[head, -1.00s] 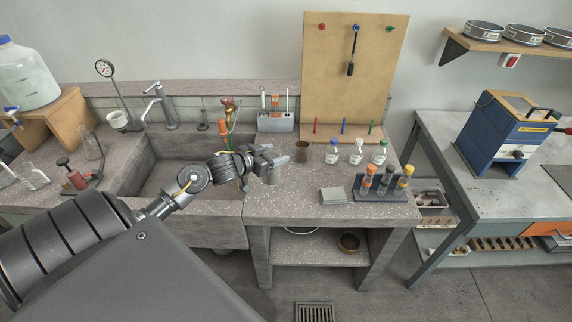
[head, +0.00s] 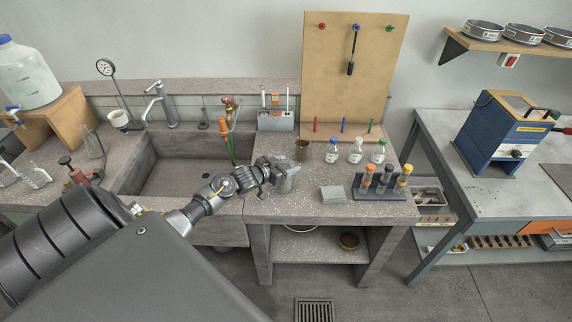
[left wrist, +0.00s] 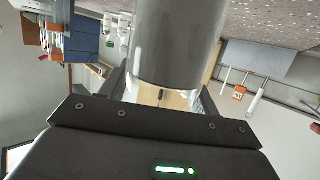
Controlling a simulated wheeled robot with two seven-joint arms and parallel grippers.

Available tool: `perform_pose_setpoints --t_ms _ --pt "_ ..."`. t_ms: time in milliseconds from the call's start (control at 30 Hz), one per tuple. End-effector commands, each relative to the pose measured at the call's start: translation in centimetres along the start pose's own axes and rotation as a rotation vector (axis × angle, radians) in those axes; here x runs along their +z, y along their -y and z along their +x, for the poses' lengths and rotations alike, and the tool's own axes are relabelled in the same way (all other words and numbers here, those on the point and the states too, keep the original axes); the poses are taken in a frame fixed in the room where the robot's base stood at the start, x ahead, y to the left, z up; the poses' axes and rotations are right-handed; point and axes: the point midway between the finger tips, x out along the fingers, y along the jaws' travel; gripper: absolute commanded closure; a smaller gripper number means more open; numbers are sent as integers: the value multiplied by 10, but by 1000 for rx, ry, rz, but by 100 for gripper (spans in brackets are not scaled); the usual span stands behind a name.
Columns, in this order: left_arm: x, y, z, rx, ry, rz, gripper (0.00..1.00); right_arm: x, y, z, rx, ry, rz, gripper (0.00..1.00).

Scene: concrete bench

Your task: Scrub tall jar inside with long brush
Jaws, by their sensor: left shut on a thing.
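A grey, slightly see-through jar (head: 288,182) is at the left part of the bench top, next to the sink. My left gripper (head: 275,167) is at the jar and shut on it; its fingers hide part of it. In the left wrist view the jar (left wrist: 178,45) shows large and close, between the fingers, with its rim toward the palm. I cannot tell whether its base touches the bench. I cannot make out the long brush for certain. My right gripper is not in view.
A brown cup (head: 302,151) stands just behind the jar. Capped bottles (head: 356,154), a grey pad (head: 332,194) and a rack of tubes (head: 383,190) are to the right.

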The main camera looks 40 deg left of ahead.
Motion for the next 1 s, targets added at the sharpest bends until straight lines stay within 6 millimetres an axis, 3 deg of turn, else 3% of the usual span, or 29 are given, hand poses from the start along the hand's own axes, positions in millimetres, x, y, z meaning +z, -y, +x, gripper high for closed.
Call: perform_pose_setpoints --t_ms 300,333,467,800,1000 --pt "2 0 1 -1 -3 0 100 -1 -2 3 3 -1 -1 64" --pt "2 0 1 0 -1 0 34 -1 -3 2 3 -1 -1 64" --pt "2 0 1 0 0 0 17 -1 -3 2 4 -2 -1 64" --pt "-2 0 -1 0 -1 0 17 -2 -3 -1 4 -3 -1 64" --pt "2 0 -29 0 2 3 17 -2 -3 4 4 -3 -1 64"
